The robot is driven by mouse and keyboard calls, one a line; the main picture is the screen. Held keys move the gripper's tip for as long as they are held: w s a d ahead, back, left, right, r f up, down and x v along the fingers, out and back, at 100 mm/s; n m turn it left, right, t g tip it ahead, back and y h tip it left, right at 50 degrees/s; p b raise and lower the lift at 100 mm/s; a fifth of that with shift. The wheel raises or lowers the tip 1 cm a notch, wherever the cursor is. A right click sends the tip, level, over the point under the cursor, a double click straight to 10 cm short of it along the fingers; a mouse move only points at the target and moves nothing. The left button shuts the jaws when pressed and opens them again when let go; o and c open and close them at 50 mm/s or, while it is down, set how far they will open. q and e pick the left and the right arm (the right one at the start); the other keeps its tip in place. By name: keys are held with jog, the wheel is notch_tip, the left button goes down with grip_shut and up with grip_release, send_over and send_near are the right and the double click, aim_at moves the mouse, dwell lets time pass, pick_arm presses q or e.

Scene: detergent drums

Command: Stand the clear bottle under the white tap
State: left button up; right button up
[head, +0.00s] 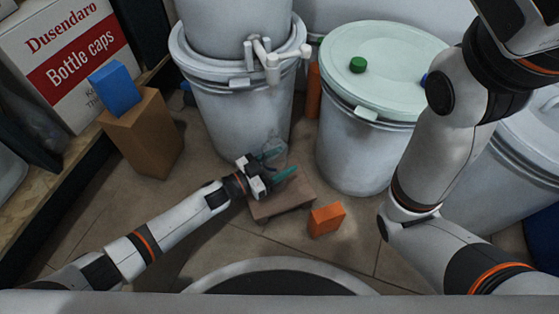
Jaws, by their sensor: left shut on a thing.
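The white tap (270,62) sticks out from the front of the upper white drum, with several white pipe ends. The clear bottle (275,148) is see-through and faint against the lower drum, below the tap. My left gripper (279,163) is shut on it, with its teal fingertips on either side. The bottle is above or on the low brown wooden block (283,204); I cannot tell whether it touches the block. The bottle's lower part is hidden by the gripper. My right arm fills the right side, and its gripper is out of view.
A light green lidded drum (365,150) stands to the right. An orange block (326,219) lies right of the wooden block. A brown box (145,135) with a blue block (115,88) on it stands left. Floor between them is clear.

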pick_arm(q)
jog(key=shift+f+b, duration=0.35)
jog(key=shift+f, duration=0.1)
dwell(0.6)
dwell(0.5)
jog(key=o, duration=0.7)
jog(key=shift+o, duration=0.3)
jog(key=o, duration=0.5)
